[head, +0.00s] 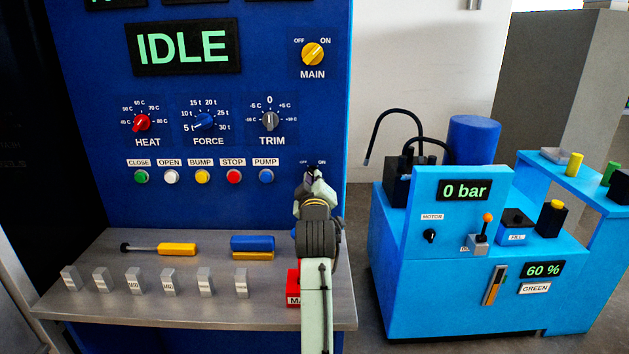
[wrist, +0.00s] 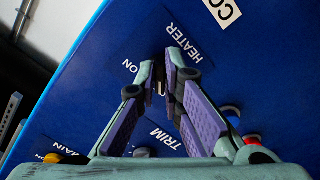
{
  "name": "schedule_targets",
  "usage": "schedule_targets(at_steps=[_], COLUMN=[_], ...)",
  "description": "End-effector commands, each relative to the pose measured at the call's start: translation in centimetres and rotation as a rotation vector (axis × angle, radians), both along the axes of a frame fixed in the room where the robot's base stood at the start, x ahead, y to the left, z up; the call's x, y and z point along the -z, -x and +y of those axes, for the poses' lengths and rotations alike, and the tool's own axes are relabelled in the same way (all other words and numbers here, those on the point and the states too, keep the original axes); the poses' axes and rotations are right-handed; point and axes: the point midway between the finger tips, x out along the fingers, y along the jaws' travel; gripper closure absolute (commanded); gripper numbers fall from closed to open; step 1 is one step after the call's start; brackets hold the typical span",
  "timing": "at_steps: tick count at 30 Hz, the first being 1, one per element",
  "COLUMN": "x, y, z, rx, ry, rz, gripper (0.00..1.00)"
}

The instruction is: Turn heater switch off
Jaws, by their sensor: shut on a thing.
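The heater switch is on the blue panel (head: 180,190), at the lower right below the MAIN switch. Its small OFF and ON labels (head: 314,162) show in the head view just above my gripper (head: 313,174). My gripper reaches up to the panel and is shut on the switch. In the wrist view the fingertips (wrist: 172,72) come together at the panel beside the HEATER label (wrist: 190,44), with the ON label (wrist: 131,67) to their left. The fingers hide most of the switch, so I cannot tell which way it points.
The yellow MAIN knob (head: 312,54) and the TRIM knob (head: 269,121) are nearby on the panel. Several push buttons, such as blue PUMP (head: 266,176), lie left of my gripper. A grey shelf (head: 85,300) below holds tools and blocks. A light-blue pump unit (head: 420,290) stands right.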

Motion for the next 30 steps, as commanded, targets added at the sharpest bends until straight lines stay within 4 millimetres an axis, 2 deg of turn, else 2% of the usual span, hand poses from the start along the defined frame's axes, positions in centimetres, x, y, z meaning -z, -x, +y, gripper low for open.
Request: schedule_targets(at_steps=[12,13,21,30], x=[0.03,0.03,-0.01,-0.02], y=[0.01,0.01,0.0,0.08], z=[0.08,0.08,0.05,0.02], rx=[-0.001,-0.001,0.0,0.0], ry=[0.008,0.007,0.006,0.006], rz=[0.001,0.001,0.0,0.0], gripper=[1.0,0.9,0.72,0.72])
